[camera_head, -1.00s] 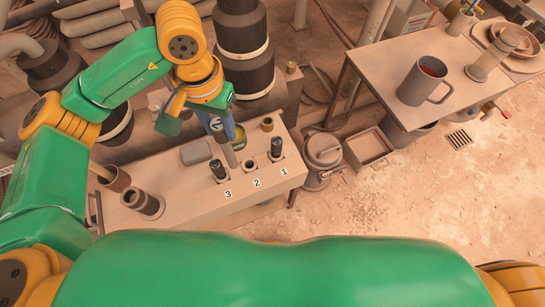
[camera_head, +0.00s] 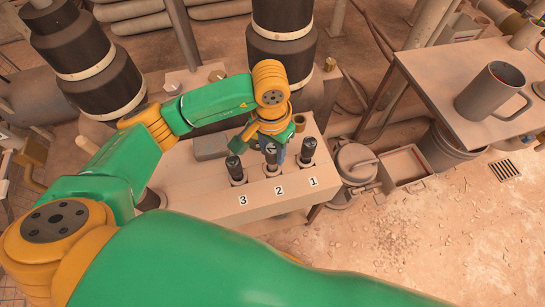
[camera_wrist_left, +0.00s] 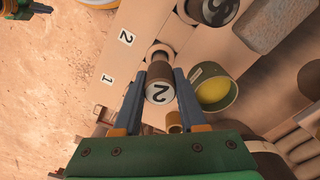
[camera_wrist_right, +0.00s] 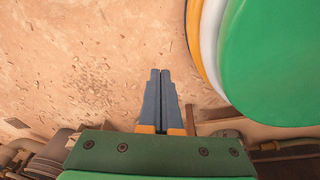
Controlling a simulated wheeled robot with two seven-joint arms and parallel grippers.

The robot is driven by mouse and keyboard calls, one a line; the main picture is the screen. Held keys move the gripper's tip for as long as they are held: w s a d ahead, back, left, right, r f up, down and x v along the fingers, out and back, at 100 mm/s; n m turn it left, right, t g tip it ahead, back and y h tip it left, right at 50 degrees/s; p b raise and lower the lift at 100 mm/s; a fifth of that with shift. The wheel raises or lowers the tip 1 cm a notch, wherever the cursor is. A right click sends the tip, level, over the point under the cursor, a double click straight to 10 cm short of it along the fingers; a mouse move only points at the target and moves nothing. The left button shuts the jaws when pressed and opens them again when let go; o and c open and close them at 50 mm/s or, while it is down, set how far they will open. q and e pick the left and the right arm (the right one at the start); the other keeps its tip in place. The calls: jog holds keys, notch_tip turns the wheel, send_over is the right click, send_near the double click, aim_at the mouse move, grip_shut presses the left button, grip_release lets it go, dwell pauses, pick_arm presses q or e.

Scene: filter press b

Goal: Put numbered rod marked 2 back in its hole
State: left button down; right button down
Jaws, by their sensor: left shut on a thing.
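The rod marked 2 (camera_head: 271,154) has a dark top with a white 2, which also shows in the left wrist view (camera_wrist_left: 158,92). My left gripper (camera_head: 274,143) is shut on it, one finger on each side in the left wrist view (camera_wrist_left: 160,78). The rod's lower end is at the hole by label 2 (camera_head: 272,170); I cannot tell how far it is inside. Rod 3 (camera_head: 235,166) and rod 1 (camera_head: 308,149) stand upright in their holes on either side. My right gripper (camera_wrist_right: 160,100) is shut and empty over the floor.
The pale block (camera_head: 210,199) carries the labelled holes. A grey rounded block (camera_head: 210,146) lies behind rod 3. A green cup with a yellow inside (camera_wrist_left: 215,90) is close to the left gripper. A lidded pot (camera_head: 355,165) and a table with a mug (camera_head: 492,90) are at right.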

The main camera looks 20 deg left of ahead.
pick_arm(q)
jog(key=shift+f, duration=0.65)
jog(key=shift+r, duration=0.15)
jog(key=shift+c, duration=2.3)
grip_release()
pick_arm(e)
jog(key=shift+w+f, duration=0.3)
jog(key=shift+w, duration=0.3)
